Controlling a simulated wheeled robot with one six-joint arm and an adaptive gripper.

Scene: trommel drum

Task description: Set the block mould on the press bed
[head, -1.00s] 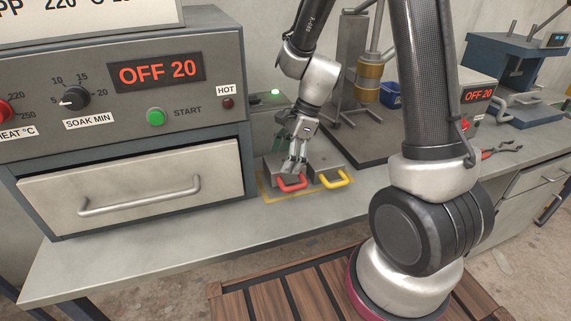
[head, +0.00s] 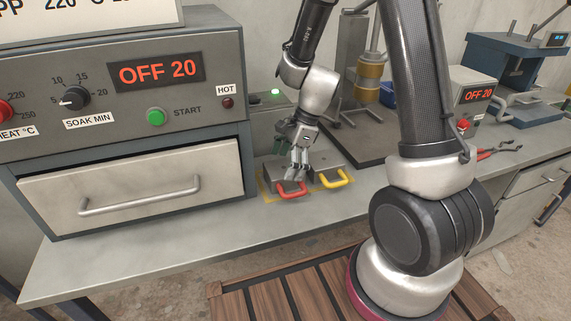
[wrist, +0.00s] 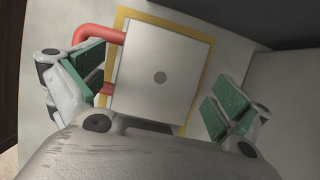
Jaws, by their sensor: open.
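A grey, flat-topped mould with a red handle (head: 291,188) lies on the bench inside a yellow outline. I cannot tell by name which one is the block mould. My gripper (head: 294,168) is open and empty above the red-handled mould, its green-padded fingers (wrist: 155,90) on either side of the mould's top.
An oven with a closed drawer (head: 130,190) stands at left. Behind the moulds is a dark flat base (head: 350,138) below a column with a brass-coloured cylinder (head: 369,78). A blue press (head: 510,55) and pliers (head: 500,149) are at right. The bench front is clear.

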